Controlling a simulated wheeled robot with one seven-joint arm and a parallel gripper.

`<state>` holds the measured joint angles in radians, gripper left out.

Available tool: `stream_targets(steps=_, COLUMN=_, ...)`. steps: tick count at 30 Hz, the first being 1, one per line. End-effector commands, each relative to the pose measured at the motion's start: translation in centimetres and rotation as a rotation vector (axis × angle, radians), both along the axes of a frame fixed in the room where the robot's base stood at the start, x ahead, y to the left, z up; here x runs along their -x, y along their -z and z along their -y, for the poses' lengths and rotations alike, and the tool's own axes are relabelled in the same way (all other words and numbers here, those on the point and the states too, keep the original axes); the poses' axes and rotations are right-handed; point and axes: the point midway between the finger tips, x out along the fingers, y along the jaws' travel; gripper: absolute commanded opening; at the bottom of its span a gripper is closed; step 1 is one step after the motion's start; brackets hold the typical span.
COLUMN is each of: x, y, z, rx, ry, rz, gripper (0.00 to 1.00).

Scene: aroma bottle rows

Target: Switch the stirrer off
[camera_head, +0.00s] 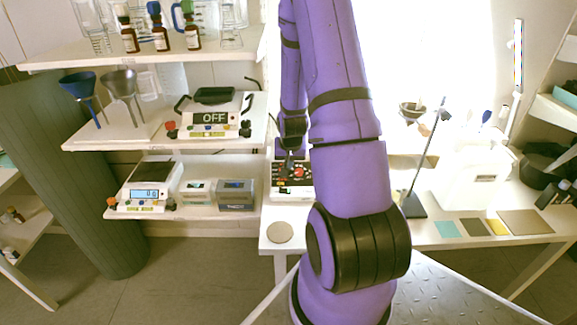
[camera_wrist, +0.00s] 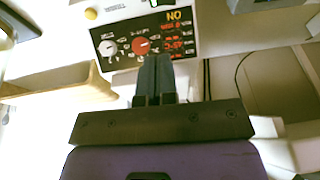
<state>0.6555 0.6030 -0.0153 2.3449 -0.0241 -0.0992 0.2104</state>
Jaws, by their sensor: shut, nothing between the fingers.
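The stirrer (camera_head: 282,190) is a white box with a black front panel on the bench, partly hidden by my purple arm. In the wrist view its panel (camera_wrist: 124,52) carries a red knob (camera_wrist: 143,45), a pale knob (camera_wrist: 107,48) and orange-red markings. Yellow letters there look like NO, which fits ON seen upside down. My gripper (camera_wrist: 158,57) is shut and empty, its fingertips in front of the panel beside the red knob. I cannot tell whether they touch it. In the head view my gripper (camera_head: 290,160) is small above the panel.
A device reading OFF (camera_head: 214,118) stands on the shelf to the left. Below it are a scale (camera_head: 148,193) and two small boxes. A stand with a rod (camera_head: 415,206) is to the right. A round pad (camera_head: 280,232) lies in front of the stirrer.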

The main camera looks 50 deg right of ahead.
Motion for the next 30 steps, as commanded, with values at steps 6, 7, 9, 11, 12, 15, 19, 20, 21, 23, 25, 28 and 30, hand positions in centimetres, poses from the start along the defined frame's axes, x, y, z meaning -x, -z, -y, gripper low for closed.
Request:
stream_targets(steps=6, x=0.0, y=-0.1, z=0.0, rx=-0.001, ry=0.0, rz=-0.001, gripper=0.0)
stream_targets(steps=7, x=0.0, y=-0.1, z=0.0, rx=0.0, ry=0.0, rz=0.0, gripper=0.0)
stream_targets(steps=9, x=0.0, y=-0.1, z=0.0, rx=0.0, ry=0.0, rz=0.0, gripper=0.0)
stream_targets(steps=11, x=-0.2, y=-0.1, z=-0.1, rx=0.0, ry=-0.001, rz=0.0, gripper=0.0)
stream_targets(steps=12, x=-0.5, y=-0.2, z=-0.1, rx=0.001, ry=-0.001, rz=0.0, gripper=0.0)
stream_targets(steps=15, x=-1.3, y=-0.5, z=-0.3, rx=0.001, ry=-0.002, rz=0.001, gripper=0.0)
stream_targets(steps=19, x=-1.4, y=-0.5, z=-0.3, rx=0.0, ry=0.0, rz=0.0, gripper=0.0)
stream_targets(steps=20, x=-1.4, y=-0.5, z=-0.3, rx=0.0, ry=0.0, rz=0.0, gripper=0.0)
stream_targets(steps=21, x=-1.4, y=-0.5, z=-0.3, rx=0.0, ry=0.0, rz=0.0, gripper=0.0)
stream_targets(steps=23, x=-1.4, y=-0.5, z=-0.3, rx=0.0, ry=0.0, rz=0.0, gripper=0.0)
stream_targets(steps=25, x=-1.4, y=-0.4, z=-0.3, rx=0.0, ry=0.0, rz=0.0, gripper=0.0)
stream_targets(steps=28, x=-1.5, y=0.2, z=-0.2, rx=-0.001, ry=0.0, rz=-0.001, gripper=0.0)
stream_targets(steps=30, x=-1.6, y=0.9, z=-0.1, rx=-0.002, ry=0.0, rz=-0.003, gripper=0.0)
